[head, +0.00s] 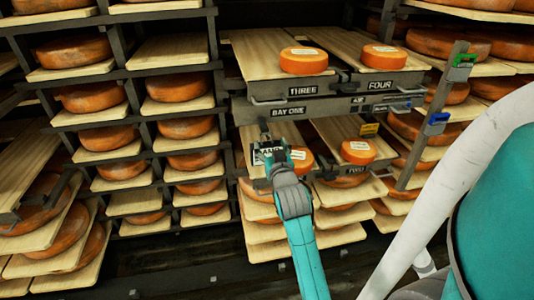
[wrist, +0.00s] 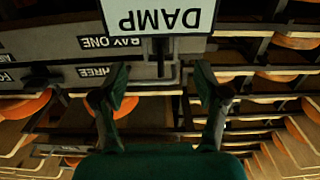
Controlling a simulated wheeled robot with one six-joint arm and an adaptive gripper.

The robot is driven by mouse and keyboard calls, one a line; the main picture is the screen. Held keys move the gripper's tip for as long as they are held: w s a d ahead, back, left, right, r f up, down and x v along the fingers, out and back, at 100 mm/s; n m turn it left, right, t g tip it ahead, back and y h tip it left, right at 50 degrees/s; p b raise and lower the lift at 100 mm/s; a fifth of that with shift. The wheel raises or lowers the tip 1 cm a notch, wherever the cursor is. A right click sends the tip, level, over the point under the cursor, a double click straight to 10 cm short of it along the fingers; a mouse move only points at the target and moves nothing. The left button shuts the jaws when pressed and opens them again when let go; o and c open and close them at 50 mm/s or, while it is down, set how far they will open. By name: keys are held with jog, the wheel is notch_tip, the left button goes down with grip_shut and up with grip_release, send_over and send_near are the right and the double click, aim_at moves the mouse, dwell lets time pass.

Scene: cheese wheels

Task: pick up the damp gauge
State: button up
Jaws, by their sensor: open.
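The damp gauge (wrist: 158,18) shows in the wrist view as a pale plate with the upside-down word DAMP, at the top edge and partly cut off. A short stem and bar hang under it. My gripper (wrist: 162,82) is open, its two dark green fingers spread apart with nothing between the tips. The gauge lies beyond the fingertips, near the BAY ONE rail. In the head view my gripper (head: 272,152) is in front of the lower shelves under the BAY ONE sign, close to a pale lettered plate (head: 267,156) that it partly hides.
Pull-out boards marked THREE (head: 301,91) and FOUR (head: 380,84) carry orange cheese wheels (head: 303,61) above my gripper. Another labelled wheel (head: 358,152) sits on a lower board at right. Racks of cheeses stand at left. Green (head: 462,62) and blue (head: 437,122) tags hang on the right post.

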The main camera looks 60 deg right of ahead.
aim_at(267, 137)
jog(key=shift+f+x, duration=0.2)
jog(key=shift+x, duration=1.05)
jog(key=shift+f+x, duration=0.15)
jog(key=shift+x, duration=1.15)
grip_shut()
